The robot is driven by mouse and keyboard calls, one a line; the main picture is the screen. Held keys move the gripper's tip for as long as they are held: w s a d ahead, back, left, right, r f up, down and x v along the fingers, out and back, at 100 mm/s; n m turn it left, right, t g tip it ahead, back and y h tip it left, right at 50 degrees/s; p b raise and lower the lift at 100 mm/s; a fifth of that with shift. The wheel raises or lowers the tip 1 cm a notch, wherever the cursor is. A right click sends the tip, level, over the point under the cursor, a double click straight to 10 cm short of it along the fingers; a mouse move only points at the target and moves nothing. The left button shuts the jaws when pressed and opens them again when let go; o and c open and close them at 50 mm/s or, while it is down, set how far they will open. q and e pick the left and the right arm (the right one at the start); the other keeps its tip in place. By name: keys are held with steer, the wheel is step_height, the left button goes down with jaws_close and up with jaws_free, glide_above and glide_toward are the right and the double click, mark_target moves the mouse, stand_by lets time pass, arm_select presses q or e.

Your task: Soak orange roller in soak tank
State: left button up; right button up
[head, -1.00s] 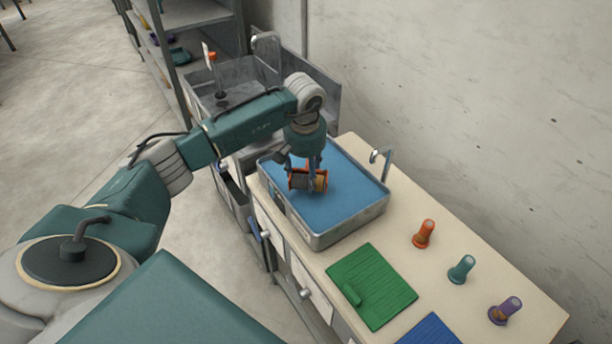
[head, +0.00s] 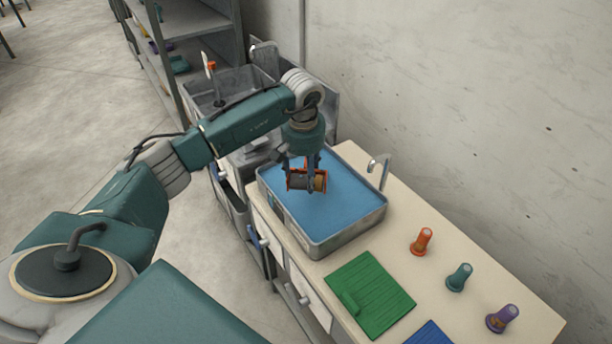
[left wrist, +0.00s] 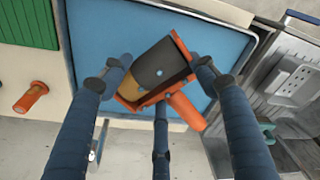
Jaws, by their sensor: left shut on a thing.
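The orange roller (head: 306,180), an orange frame with a dark and tan drum, is held over the soak tank (head: 345,240), a grey metal tray filled with blue liquid. My left gripper (head: 312,188) is shut on the roller from above. In the left wrist view the gripper's fingers (left wrist: 155,75) sit on both sides of the roller (left wrist: 160,75), and its orange handle points down. The blue surface (left wrist: 110,30) lies behind it. I cannot tell whether the roller touches the liquid. My right gripper is not in view.
A tap (head: 380,168) stands at the tank's right rim. A green mat (head: 370,295) lies in front of the tank, with a blue mat (head: 430,334) beside it. Orange (head: 421,241), teal (head: 459,277) and purple (head: 502,318) pegs stand along the right. A grey sink (head: 230,95) is behind.

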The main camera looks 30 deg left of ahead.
arm_select(q)
steer(key=shift+b, duration=0.95)
step_height(320, 180, down, 12)
steer(key=b, duration=0.7)
steer(key=shift+b, duration=0.4)
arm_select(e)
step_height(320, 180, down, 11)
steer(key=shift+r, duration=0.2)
arm_select(q)
steer(key=shift+r, duration=0.15)
steer(key=shift+c, duration=0.2)
stand_by(3.8)
